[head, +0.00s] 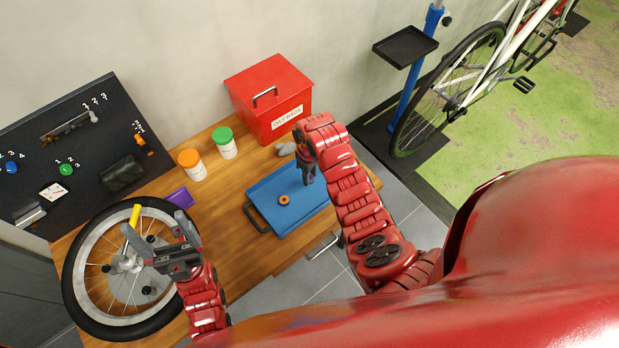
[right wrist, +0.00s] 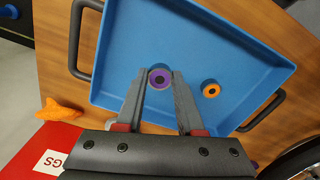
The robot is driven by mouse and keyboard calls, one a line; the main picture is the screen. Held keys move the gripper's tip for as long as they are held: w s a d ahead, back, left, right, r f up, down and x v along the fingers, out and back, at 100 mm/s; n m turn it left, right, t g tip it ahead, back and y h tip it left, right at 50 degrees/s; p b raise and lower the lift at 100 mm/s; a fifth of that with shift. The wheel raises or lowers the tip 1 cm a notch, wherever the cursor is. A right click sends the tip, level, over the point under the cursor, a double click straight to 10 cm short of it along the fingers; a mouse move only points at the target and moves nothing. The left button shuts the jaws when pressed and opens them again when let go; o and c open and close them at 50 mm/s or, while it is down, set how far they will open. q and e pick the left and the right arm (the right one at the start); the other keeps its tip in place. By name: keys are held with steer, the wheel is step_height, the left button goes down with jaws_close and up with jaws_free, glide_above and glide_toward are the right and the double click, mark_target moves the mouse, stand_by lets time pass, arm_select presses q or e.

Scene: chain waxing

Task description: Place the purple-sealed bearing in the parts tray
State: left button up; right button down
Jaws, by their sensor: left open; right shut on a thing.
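The purple-sealed bearing (right wrist: 160,72) is between the fingertips of my right gripper (right wrist: 160,80), which is shut on it over the blue parts tray (right wrist: 125,45). In the head view my right gripper (head: 308,180) points down at the tray (head: 262,190), and the bearing there is too small to make out. How far it is above the tray floor I cannot tell. A small orange ring-like bearing (head: 284,200) lies in the tray, beside the gripper; it also shows in the right wrist view (right wrist: 210,90). My left gripper (head: 160,238) is open and empty above the bicycle wheel (head: 75,285).
A red oily-rags bin (head: 275,95), green-lidded jar (head: 226,145) and orange-lidded jar (head: 191,165) stand behind the tray. A purple item (head: 181,197) lies by the wheel. A dark tool board (head: 75,150) is at left. An orange item (right wrist: 60,111) lies near the bin.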

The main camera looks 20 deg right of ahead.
steer(key=shift+w, duration=0.3)
steer(key=shift+s+f+p, duration=0.1)
steer(key=shift+f+p, duration=0.55)
steer(key=shift+f, duration=1.15)
steer(key=shift+f, duration=0.1)
steer(key=c, duration=0.5)
jaws_free()
